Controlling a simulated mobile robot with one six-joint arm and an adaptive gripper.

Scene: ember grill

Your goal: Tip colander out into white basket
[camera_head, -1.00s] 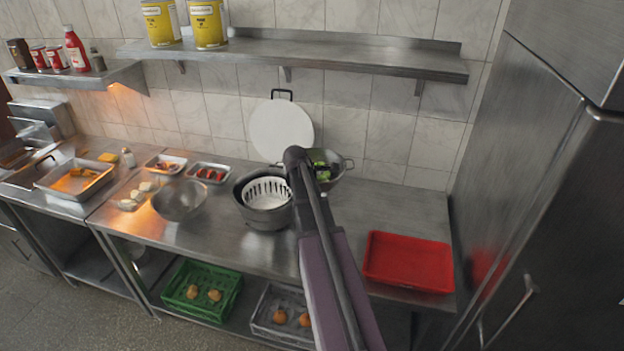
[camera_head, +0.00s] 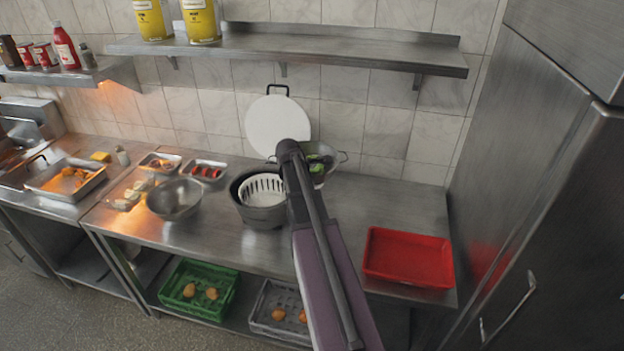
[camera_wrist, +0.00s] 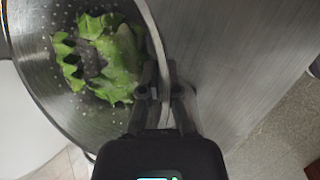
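The metal colander (camera_head: 338,158) stands on the counter near the back wall, partly hidden by my arm. In the wrist view, the colander (camera_wrist: 32,62) holds torn green leaves (camera_wrist: 112,58). My gripper (camera_wrist: 163,78) is at its rim, with one finger on each side and the fingers close together on it. In the head view my gripper is hidden behind my arm. The white basket (camera_head: 262,182) sits inside a dark grey round container (camera_head: 262,214) on the counter, just left of my arm and the colander.
A steel bowl (camera_head: 174,200) stands left of the basket. A round white board (camera_head: 277,125) leans on the wall behind. A red tray (camera_head: 408,258) lies at the right, with bare counter behind it. A shelf (camera_head: 300,52) hangs above.

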